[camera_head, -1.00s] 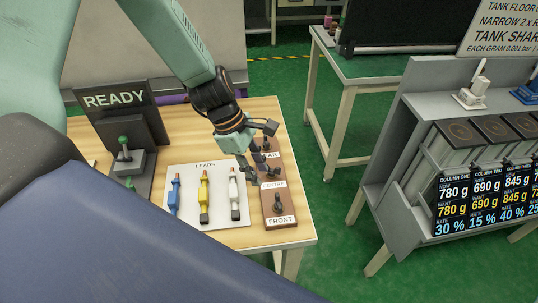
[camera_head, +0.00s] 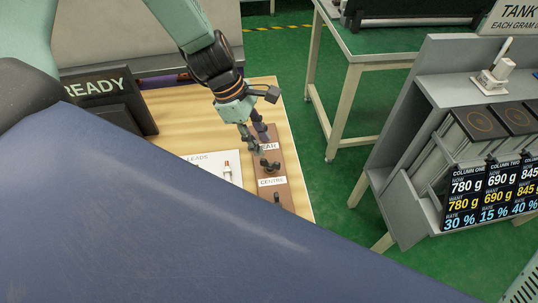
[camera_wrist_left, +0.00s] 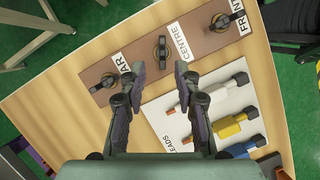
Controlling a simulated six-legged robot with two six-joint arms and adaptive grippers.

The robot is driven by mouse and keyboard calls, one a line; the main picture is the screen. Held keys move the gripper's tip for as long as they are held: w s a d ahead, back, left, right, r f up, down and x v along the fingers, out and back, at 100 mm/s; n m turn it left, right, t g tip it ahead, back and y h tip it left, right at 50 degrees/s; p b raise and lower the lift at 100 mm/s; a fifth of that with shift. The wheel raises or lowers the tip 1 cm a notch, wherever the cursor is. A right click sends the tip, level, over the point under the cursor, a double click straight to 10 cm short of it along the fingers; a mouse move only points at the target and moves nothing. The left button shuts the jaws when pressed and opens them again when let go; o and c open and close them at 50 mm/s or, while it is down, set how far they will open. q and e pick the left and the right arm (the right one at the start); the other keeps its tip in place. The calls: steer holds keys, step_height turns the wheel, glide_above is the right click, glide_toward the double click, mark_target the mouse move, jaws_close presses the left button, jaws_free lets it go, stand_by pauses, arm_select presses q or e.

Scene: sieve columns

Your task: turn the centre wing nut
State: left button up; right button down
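The centre wing nut (camera_wrist_left: 162,50) is a dark two-lobed knob on a brown strip (camera_wrist_left: 140,52), beside the CENTRE label. It also shows in the head view (camera_head: 269,165). My left gripper (camera_wrist_left: 160,68) is open and empty, its two dark fingers apart. In the wrist view the centre nut stands between and just beyond the fingertips, and no contact shows. In the head view the left gripper (camera_head: 260,139) hangs near the REAR label. The rear wing nut (camera_wrist_left: 106,81) and front wing nut (camera_wrist_left: 221,22) sit on the same strip. My right gripper is out of view.
A dark READY sign (camera_head: 105,92) stands at the left. A grey rack (camera_head: 430,105) with column displays stands at the right, across green floor. My blue body hides the near table.

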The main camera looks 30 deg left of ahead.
mark_target(269, 161)
arm_select(q)
steer(key=shift+s+d+f+b, duration=0.25)
steer(key=shift+f+b, duration=0.15)
steer(key=shift+f, duration=0.1)
steer(key=shift+s+d+f+b, duration=0.2)
steer(key=shift+f+b, duration=0.15)
steer(key=shift+f, duration=0.1)
steer(key=f+b, duration=0.1)
steer(key=f, duration=0.1)
steer(key=w+d+f+b, duration=0.1)
steer(key=shift+w+f+b, duration=0.1)
steer(key=shift+f+b, duration=0.25)
steer(key=shift+f, duration=0.05)
steer(key=shift+d+f, duration=0.1)
steer(key=shift+d, duration=0.1)
steer(key=shift+s+d+b, duration=0.1)
steer(key=shift+s+b, duration=0.2)
steer(key=shift+w+a+f, duration=0.2)
steer(key=shift+w, duration=0.05)
steer(key=shift+d, duration=0.1)
steer(key=shift+c, duration=0.5)
steer(key=shift+s+d+r, duration=0.1)
steer(key=shift+r, duration=0.05)
steer(key=c, duration=0.3)
steer(key=shift+s, duration=0.1)
steer(key=shift+c, duration=0.8)
jaws_close()
